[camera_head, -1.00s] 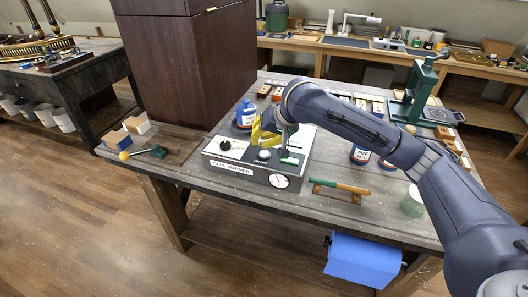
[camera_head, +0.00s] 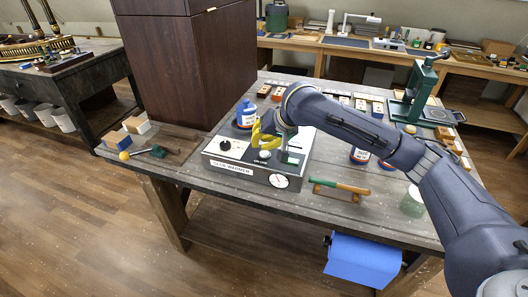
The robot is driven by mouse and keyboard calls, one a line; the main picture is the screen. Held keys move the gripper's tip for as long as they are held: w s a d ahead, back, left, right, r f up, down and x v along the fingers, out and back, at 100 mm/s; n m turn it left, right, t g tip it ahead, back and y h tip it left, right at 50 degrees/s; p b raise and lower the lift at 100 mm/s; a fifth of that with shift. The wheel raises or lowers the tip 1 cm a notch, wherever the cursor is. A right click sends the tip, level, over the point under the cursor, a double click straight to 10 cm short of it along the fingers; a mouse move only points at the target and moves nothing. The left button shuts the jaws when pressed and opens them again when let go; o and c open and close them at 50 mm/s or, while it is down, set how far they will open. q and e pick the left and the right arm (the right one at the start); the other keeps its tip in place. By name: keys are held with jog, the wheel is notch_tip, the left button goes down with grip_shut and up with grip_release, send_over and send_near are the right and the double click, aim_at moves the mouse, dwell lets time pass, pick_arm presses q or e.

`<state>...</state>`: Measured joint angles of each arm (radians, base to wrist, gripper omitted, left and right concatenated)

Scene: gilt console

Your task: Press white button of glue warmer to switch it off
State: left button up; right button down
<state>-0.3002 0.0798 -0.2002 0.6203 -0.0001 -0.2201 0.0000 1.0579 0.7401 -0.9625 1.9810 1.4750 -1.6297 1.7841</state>
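The glue warmer (camera_head: 230,168) is a pale box with dark trim and a lettered front, near the front edge of the bench. A black knob (camera_head: 225,145) sits on its top at the left. A round white button (camera_head: 264,155) shows on its top near a small label. A round dial (camera_head: 279,181) is on the front right. My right gripper (camera_head: 262,141), with yellow parts, is over the warmer, just above and behind the white button. I cannot tell whether it touches the button. Its fingers are too small and partly hidden to tell open from shut. My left gripper is not in view.
A blue-and-white bottle (camera_head: 246,114) stands behind the warmer. A green-handled tool (camera_head: 340,186) lies on a rest to its right. A tall dark cabinet (camera_head: 185,65) rises at the back left. A green press (camera_head: 418,90) stands at the back right.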

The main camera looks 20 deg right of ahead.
jog(key=shift+f, duration=0.45)
dwell(0.9)
jog(key=shift+r, duration=0.9)
jog(key=shift+r, duration=0.1)
jog(key=shift+r, duration=2.9)
